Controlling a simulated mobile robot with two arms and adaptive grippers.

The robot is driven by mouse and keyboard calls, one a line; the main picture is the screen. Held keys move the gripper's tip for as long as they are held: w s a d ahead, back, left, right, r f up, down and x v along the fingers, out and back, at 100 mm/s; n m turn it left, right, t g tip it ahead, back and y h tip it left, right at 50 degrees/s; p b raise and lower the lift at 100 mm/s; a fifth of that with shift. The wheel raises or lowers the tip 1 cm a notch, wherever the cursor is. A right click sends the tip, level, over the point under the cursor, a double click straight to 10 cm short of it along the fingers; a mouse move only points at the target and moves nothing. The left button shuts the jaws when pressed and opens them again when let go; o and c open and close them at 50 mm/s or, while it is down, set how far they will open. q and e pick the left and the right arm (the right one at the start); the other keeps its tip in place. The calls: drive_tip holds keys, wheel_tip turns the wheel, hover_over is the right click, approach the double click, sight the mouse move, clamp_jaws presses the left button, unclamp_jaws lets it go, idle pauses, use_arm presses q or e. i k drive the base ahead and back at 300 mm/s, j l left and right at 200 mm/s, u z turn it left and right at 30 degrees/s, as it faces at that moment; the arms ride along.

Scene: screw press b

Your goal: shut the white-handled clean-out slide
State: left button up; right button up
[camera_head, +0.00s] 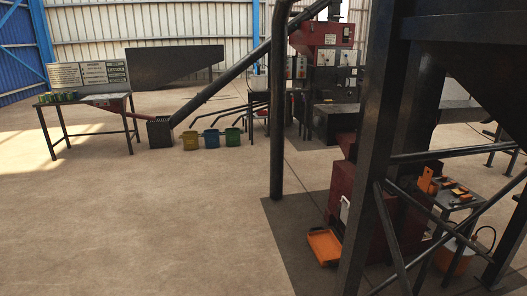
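A small white upright piece (345,209) shows on the front of a dark red machine housing (341,184) at the right. It may be the handle of the clean-out slide, but at this size I cannot tell, nor whether the slide is open or shut. An orange tray (324,246) lies on the floor below it. A dark steel post (372,130) stands in front of the housing and hides part of it. Neither of my grippers is in view.
A thick dark pipe (278,110) stands left of the housing. A small table with orange items (459,196) and an orange bucket (457,258) stand behind braces at right. Yellow, blue and green bins (211,138) stand farther back. The floor (150,220) at left is clear.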

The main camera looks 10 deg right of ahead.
sight(344, 211)
drive_tip(key=i+j+z, duration=0.25)
drive_tip(key=i+z, duration=0.2)
drive_tip(key=i+j+z, duration=0.4)
drive_tip(key=i, duration=0.25)
drive_tip(key=i+j+z, duration=0.45)
drive_tip(key=j, duration=0.2)
drive_tip(key=i+j, duration=0.4)
drive_tip(key=i, duration=0.15)
drive_tip(key=i+j, duration=0.35)
drive_tip(key=i, duration=0.15)
drive_tip(key=i+j+u, duration=0.1)
drive_tip(key=i+j, duration=0.3)
drive_tip(key=i, duration=0.15)
drive_tip(key=i+j, duration=0.3)
drive_tip(key=i, duration=0.2)
